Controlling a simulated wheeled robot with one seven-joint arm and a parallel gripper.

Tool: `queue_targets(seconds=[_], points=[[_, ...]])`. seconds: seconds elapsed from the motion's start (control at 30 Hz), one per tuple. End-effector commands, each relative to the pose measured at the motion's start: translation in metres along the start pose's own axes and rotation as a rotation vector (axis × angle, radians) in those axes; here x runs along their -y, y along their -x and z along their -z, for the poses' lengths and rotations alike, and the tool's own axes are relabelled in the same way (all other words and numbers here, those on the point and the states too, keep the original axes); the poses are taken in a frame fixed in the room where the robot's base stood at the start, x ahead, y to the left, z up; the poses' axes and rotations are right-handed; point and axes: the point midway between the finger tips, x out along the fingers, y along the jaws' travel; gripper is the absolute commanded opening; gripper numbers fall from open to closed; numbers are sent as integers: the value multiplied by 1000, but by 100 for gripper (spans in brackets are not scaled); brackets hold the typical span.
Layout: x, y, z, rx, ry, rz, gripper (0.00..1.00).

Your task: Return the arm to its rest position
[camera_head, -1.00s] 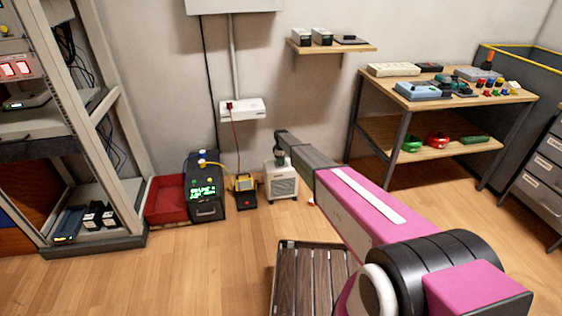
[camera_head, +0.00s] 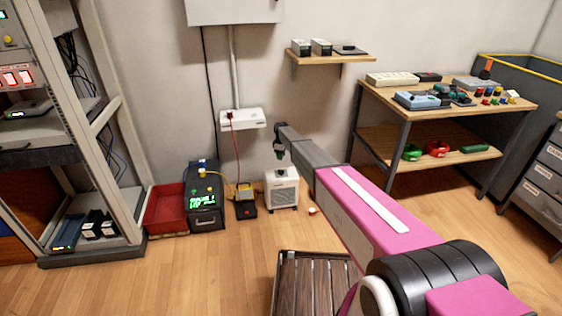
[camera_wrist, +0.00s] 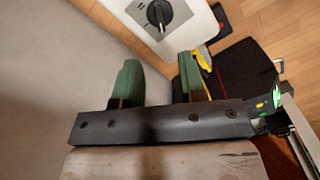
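My arm, pink with a grey forearm, reaches from the lower right toward the back wall in the head view. My gripper (camera_head: 279,154) hangs at its far end, small in this view, in front of the wall and above the white floor unit (camera_head: 282,189). In the wrist view my gripper (camera_wrist: 160,82) shows two green fingers standing apart, with nothing held between them. The white unit with a dark knob (camera_wrist: 160,13) shows beyond the fingers.
A black box with a green display (camera_head: 205,198), a red bin (camera_head: 166,208) and a yellow device (camera_head: 245,192) stand left of the white unit. A white wall socket box (camera_head: 243,118) is behind. A rack (camera_head: 131,160) stands left, a workbench (camera_head: 450,107) right. Open floor lies front left.

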Motion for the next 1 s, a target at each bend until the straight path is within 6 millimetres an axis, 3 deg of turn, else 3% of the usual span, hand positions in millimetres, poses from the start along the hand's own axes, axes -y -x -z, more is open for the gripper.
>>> queue_targets(seconds=[0.3,0.43,0.67,1.0], points=[[1,2,-2,0,-3,0,37],[20,10,-26,0,-51,0,37],[105,45,-133,0,-311,-1,37],[258,103,-285,-2,-772,-2,37]])
